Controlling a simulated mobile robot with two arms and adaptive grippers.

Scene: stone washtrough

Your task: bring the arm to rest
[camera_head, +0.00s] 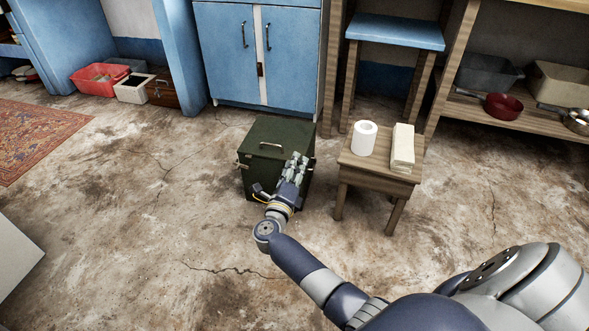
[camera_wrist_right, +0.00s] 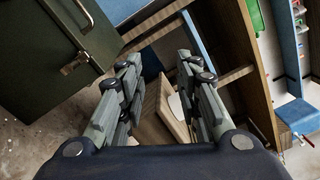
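My right gripper (camera_head: 296,160) reaches out over the floor at the middle of the head view, in front of the dark green metal box (camera_head: 277,137). In that view it covers part of the box's front right side. In the right wrist view, the two fingers of the gripper (camera_wrist_right: 158,66) stand apart with nothing held between them. The green box (camera_wrist_right: 55,50) fills the upper left there, with its latch and handle visible; it looks apart from the fingers. My left gripper does not show in either view.
A small wooden table (camera_head: 373,174) right of my gripper bears a white paper roll (camera_head: 364,138) and a pale stack (camera_head: 402,148). A blue cabinet (camera_head: 235,55) stands behind the box. A shelf with a red pan (camera_head: 503,106) is at right.

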